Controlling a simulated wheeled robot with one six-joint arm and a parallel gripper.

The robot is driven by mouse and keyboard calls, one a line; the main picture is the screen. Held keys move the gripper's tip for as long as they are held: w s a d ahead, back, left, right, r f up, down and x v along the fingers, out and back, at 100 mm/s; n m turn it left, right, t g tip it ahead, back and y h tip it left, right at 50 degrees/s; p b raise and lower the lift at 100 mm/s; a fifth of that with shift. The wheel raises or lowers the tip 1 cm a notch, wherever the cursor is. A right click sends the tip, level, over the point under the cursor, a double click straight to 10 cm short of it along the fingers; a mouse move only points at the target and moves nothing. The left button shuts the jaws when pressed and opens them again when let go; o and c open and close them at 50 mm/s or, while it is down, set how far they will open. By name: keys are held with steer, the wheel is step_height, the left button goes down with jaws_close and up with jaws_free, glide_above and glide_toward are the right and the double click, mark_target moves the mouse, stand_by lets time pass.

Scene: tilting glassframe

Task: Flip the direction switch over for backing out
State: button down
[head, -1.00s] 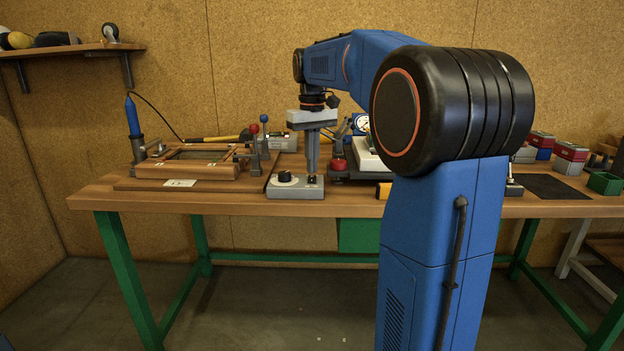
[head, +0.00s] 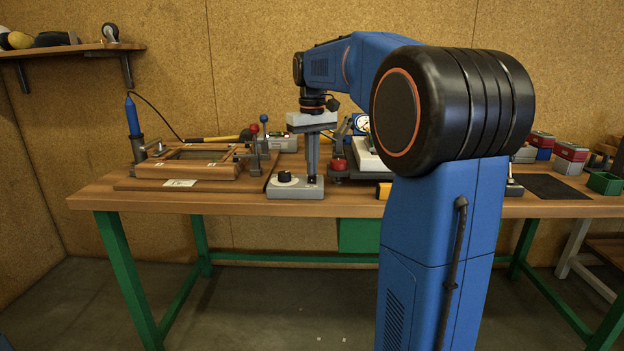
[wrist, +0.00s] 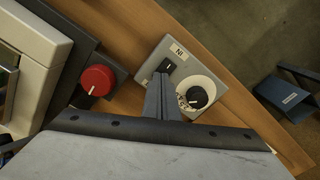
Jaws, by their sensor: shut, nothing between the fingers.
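The direction switch is a small black rocker (wrist: 168,66) on a grey control box (head: 299,191) at the table's front edge. In the wrist view the box also shows, with a label reading "IN" (wrist: 178,51) beside the switch and a black knob (wrist: 198,97) on a white dial. My gripper (head: 312,182) is shut and empty, pointing down over the switch end of the box. In the wrist view its fingertips (wrist: 161,77) are right at the switch and cover part of it. I cannot tell whether they touch it or which way it is tipped.
A red knob (wrist: 97,80) on a dark base stands beside the box. A wooden frame in a fixture (head: 187,171) with clamp levers lies to the left. A white device (head: 368,155) stands to the right, partly behind my arm. The table's front edge is close to the box.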

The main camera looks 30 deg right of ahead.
steer(key=shift+f, duration=0.35)
stand_by(0.3)
step_height(320, 180, up, 7)
stand_by(0.9)
stand_by(0.5)
